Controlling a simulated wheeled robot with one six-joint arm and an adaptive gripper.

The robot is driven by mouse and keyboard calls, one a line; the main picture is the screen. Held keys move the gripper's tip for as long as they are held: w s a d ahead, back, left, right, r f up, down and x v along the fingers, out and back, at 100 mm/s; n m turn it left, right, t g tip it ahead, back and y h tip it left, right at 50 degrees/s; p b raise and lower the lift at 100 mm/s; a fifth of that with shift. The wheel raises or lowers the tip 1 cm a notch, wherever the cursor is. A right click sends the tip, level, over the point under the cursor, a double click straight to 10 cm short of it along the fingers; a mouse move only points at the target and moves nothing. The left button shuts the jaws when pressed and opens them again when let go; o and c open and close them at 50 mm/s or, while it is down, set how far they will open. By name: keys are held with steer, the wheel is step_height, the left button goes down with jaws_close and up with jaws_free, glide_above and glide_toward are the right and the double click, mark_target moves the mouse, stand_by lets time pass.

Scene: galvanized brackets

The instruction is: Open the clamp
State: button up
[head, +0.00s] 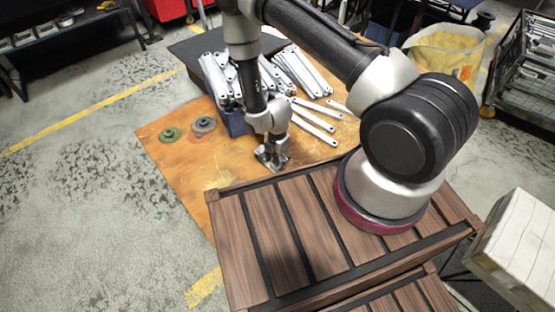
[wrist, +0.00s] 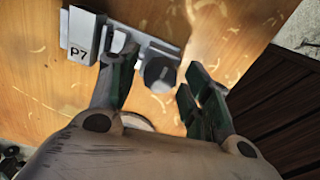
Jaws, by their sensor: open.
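The clamp (wrist: 84,35) shows in the wrist view as a grey metal block with a "P7" label, a metal bar reaching right from it, and a dark round knob (wrist: 160,75) at its right part. My gripper (wrist: 161,62) is open, with one dark finger left of the knob and the other to its right. A gap shows between the right finger and the knob; whether the left finger touches the clamp is unclear. In the head view my gripper (head: 273,158) is low over the orange-brown table (head: 165,160), and the clamp cannot be made out there.
Several galvanized brackets (head: 314,118) lie on the table behind my gripper, some by a blue bin (head: 236,122). Two round discs, green (head: 169,134) and grey (head: 204,125), lie at the left. A brown slatted surface (head: 285,230) is in front. The table's left front part is clear.

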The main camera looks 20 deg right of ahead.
steer(key=m, duration=0.9)
steer(key=shift+m, duration=0.3)
steer(key=m, duration=0.8)
steer(key=c, duration=0.9)
steer(key=shift+c, duration=0.2)
